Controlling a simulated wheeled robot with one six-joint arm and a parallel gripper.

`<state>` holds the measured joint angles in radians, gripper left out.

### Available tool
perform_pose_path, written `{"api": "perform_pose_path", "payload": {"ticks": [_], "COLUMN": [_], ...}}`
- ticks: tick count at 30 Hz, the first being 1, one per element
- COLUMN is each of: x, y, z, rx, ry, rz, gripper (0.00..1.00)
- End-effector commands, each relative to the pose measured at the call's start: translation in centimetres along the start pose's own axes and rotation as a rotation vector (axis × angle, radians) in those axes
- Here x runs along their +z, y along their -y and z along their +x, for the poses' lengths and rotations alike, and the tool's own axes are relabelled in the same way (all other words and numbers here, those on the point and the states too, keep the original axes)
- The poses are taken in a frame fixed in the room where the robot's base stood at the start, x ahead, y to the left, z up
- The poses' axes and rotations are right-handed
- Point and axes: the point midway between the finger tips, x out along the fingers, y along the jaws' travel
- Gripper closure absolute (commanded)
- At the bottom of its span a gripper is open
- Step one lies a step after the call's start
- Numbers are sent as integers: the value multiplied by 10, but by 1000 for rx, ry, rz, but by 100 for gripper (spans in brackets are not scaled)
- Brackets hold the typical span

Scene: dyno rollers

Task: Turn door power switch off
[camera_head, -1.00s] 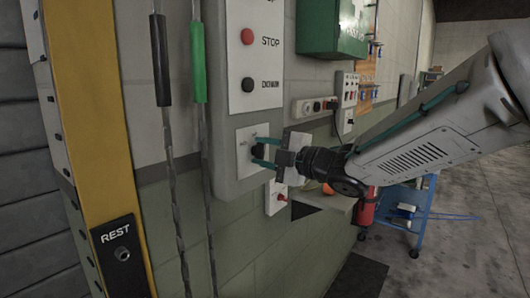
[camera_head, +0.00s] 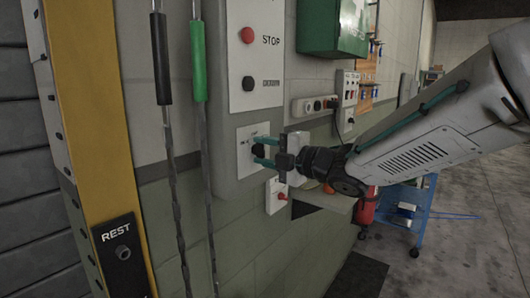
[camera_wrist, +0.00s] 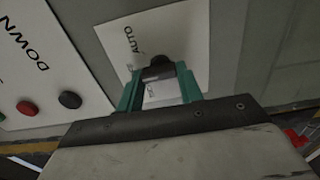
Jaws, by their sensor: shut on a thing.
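The door power switch is a black rotary knob (camera_head: 258,151) on a white plate (camera_head: 245,160) low on the grey control box. My gripper (camera_head: 264,152) reaches it from the right, with its teal fingers shut on the knob. In the wrist view the knob (camera_wrist: 157,68) sits between the two fingertips (camera_wrist: 158,75), and the plate (camera_wrist: 200,45) behind it reads AUTO on one side. The other lettering is partly hidden by the fingers and too small to read.
Above the knob are a red STOP button (camera_head: 247,35) and a black button (camera_head: 248,83). Black (camera_head: 160,58) and green (camera_head: 198,60) handles hang on cords at left. A red-knobbed switch box (camera_head: 277,194) is below my gripper. A blue cart (camera_head: 408,208) stands on the right.

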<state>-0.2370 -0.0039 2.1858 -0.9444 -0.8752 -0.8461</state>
Motion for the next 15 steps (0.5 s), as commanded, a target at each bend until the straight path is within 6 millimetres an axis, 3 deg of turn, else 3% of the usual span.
{"api": "perform_pose_path", "payload": {"ticks": [1,3,11,15], "x": [0,0,0,0], "y": [3,2,1,0], "z": [-1,0,-1,-11], "rx": [-5,-4,-2,0], "ry": [0,0,0,2], "rz": [2,2,1,0], "gripper": [58,42,42,42]}}
